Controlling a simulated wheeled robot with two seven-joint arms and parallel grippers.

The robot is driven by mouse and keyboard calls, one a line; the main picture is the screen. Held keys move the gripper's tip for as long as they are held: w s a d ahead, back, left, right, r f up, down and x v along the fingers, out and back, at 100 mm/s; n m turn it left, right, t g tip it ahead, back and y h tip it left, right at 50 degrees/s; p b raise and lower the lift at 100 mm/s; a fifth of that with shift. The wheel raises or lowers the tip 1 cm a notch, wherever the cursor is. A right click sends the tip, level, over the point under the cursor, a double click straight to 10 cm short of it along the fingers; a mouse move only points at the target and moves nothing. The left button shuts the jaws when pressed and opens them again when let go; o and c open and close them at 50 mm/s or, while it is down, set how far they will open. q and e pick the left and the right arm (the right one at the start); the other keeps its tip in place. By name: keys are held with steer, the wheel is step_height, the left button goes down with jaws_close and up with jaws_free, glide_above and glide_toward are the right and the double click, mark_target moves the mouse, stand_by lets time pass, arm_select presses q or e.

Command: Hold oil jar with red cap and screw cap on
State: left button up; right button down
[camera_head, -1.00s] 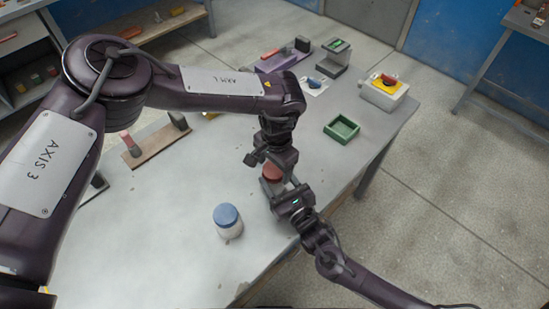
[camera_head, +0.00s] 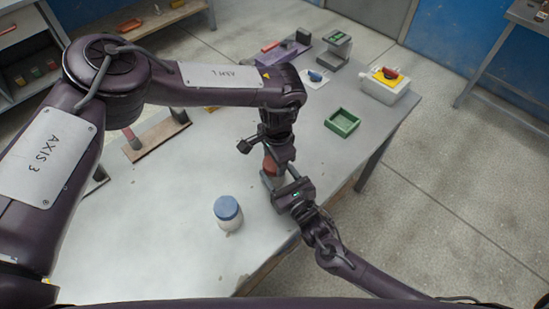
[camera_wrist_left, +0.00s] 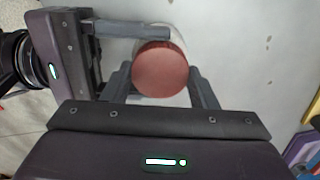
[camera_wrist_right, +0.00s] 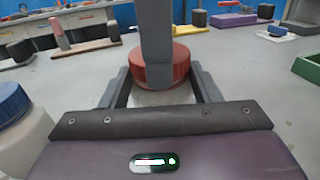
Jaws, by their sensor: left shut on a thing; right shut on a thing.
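The oil jar's red cap (camera_head: 270,166) is small and partly covered by the grippers in the head view. From above, in the left wrist view, the round red cap (camera_wrist_left: 160,75) lies between the fingers of my left gripper (camera_wrist_left: 160,86), which is shut on it. In the right wrist view the cap (camera_wrist_right: 160,70) sits on top of the pale jar (camera_wrist_right: 160,98), with a left gripper finger in front. My right gripper (camera_wrist_right: 160,88) is shut on the jar from the side, below the cap. The jar looks upright. Whether the cap's thread is engaged is hidden.
A blue-capped jar (camera_head: 228,212) stands nearby, left of the grippers. A green tray (camera_head: 342,122) and a box with a red switch (camera_head: 388,82) are to the right. The wooden stand (camera_head: 153,134) is at the left. The table's front edge is close to my right arm.

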arm_select(q)
steer(key=m, duration=0.6)
steer(key=shift+m, duration=0.4)
steer(key=shift+a, duration=0.1)
steer(key=o, duration=1.1)
steer(key=shift+c, duration=0.2)
steer(key=shift+r, duration=2.25)
steer(key=shift+c, duration=0.3)
steer(key=n, duration=0.1)
steer(key=r+n, duration=0.1)
steer(key=n, duration=0.2)
steer(key=shift+s+d+r+n, duration=0.1)
steer(key=shift+d+r+n, duration=0.15)
steer(key=shift+d+n, duration=0.1)
steer(key=n, duration=0.1)
steer(key=r+n, duration=0.1)
steer(key=n, duration=0.3)
steer(key=shift+a+r, duration=0.15)
steer(key=shift+r, duration=0.25)
